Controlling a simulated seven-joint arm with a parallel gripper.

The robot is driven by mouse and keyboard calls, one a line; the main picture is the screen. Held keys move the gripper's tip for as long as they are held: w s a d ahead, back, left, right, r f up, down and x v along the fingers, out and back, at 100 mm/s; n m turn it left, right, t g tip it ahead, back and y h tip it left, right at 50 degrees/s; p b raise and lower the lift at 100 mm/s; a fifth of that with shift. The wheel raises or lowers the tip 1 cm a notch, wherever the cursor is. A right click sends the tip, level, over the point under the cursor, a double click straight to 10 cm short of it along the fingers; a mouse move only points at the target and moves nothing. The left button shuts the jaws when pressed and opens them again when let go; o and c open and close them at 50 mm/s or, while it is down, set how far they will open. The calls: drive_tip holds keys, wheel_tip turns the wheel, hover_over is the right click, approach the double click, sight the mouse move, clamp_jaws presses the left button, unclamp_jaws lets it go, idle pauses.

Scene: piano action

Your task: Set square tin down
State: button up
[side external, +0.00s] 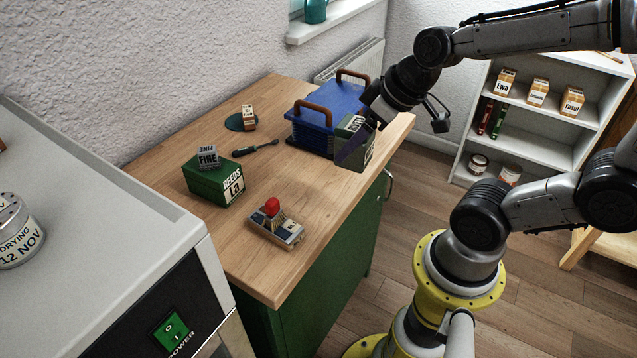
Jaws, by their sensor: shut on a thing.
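The square tin (356,150) is a grey-green box with a pale label, at the right end of the wooden bench top (284,226). My gripper (374,119) comes down from the upper right and is shut on the tin's upper part. Its fingers are partly hidden by the tin and the wrist. The tin looks slightly tilted and overlaps the right side of the blue basket (322,125) in the picture. I cannot tell whether its base touches the bench or hangs just above it.
A green box (206,186) with a grey FINE block (208,157) on top stands left. A screwdriver (256,148), a small box on a dark disc (241,123) and a red-knobbed device (277,226) are also there. The bench's front right stretch is clear.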

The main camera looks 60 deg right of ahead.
sight(370, 153)
drive_tip(key=s, duration=0.4)
drive_tip(key=shift+d+m, duration=0.2)
drive_tip(key=shift+m, duration=0.1)
drive_tip(key=shift+s+d+r+h, duration=0.1)
drive_tip(key=shift+s+r+h, duration=0.05)
drive_tip(key=shift+h, duration=0.15)
drive_tip(key=shift+d+r, duration=0.1)
drive_tip(key=shift+r, duration=0.15)
drive_tip(key=w+f, duration=0.2)
drive_tip(key=w, duration=0.2)
drive_tip(key=w+d+f, duration=0.1)
drive_tip(key=w+f, duration=0.2)
drive_tip(key=w, duration=0.1)
drive_tip(key=w+f, duration=0.3)
drive_tip(key=w, duration=0.1)
drive_tip(key=shift+w+d+f, duration=0.15)
drive_tip(key=shift+w+d, duration=0.05)
drive_tip(key=shift+d, duration=0.2)
drive_tip(key=shift+w+f, duration=0.4)
drive_tip(key=shift+f, duration=0.05)
drive_tip(key=shift+w+d+f, duration=0.1)
drive_tip(key=shift+w+f, duration=0.05)
drive_tip(key=shift+f, duration=0.75)
drive_tip(key=shift+w+f, duration=0.15)
drive_tip(key=shift+f, duration=0.75)
drive_tip(key=shift+f, duration=0.2)
